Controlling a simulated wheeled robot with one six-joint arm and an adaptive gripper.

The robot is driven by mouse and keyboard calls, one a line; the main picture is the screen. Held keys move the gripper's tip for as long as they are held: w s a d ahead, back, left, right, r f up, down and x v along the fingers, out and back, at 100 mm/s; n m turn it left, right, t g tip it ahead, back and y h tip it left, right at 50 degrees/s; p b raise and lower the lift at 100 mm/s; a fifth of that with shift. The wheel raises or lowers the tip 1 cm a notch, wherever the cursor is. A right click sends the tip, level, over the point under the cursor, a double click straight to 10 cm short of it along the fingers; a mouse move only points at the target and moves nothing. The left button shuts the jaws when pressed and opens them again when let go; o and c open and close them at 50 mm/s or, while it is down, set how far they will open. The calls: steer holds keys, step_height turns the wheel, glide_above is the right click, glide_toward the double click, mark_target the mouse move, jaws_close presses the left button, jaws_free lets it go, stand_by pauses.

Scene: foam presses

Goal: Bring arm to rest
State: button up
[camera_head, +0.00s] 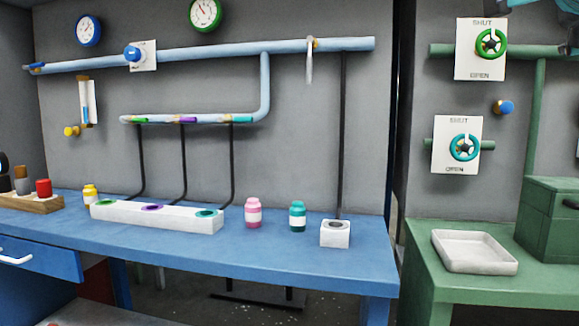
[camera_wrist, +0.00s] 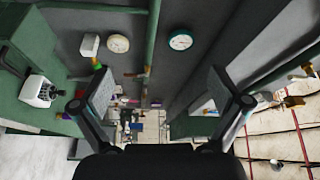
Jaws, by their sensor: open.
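My gripper (camera_wrist: 160,105) shows in the wrist view with its two fingers spread wide apart. Nothing is between the fingers. The wrist view looks tilted along a grey wall with a green pipe (camera_wrist: 152,55) and two round gauges. In the head view, a teal part of my arm (camera_head: 510,10) shows at the top right corner, and the gripper itself is not clearly seen there.
The blue bench (camera_head: 290,262) bears a white three-hole block (camera_head: 160,217), a pink jar (camera_head: 253,212), a teal jar (camera_head: 297,215) and a small white block (camera_head: 335,234). The green bench (camera_head: 430,285) bears a white tray (camera_head: 474,251) and a green box (camera_head: 550,218). Valves and pipes line the walls.

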steer(key=w+a+f+n+g+y, duration=0.25)
steer(key=f+n, duration=0.45)
steer(key=f, duration=0.8)
steer(key=w+a+f+n+g+y, duration=0.1)
steer(key=f+n+g+y, duration=0.35)
steer(key=f, duration=0.95)
steer(key=s+a+f+n+g+y, duration=0.1)
steer(key=s+a+f+n, duration=0.3)
steer(key=f, duration=0.6)
steer(key=s+a+f+n+y, duration=0.1)
steer(key=s+a+f+n, duration=0.2)
steer(key=a+f, duration=0.6)
steer(key=s+a+f+n+g+y, duration=0.1)
steer(key=s+a+f+n, duration=0.3)
steer(key=f, duration=0.7)
steer(key=s+a+y, duration=0.1)
steer(key=s+a, duration=0.1)
steer(key=a, duration=0.1)
steer(key=shift+s+n+g, duration=0.3)
steer(key=shift+n, duration=0.05)
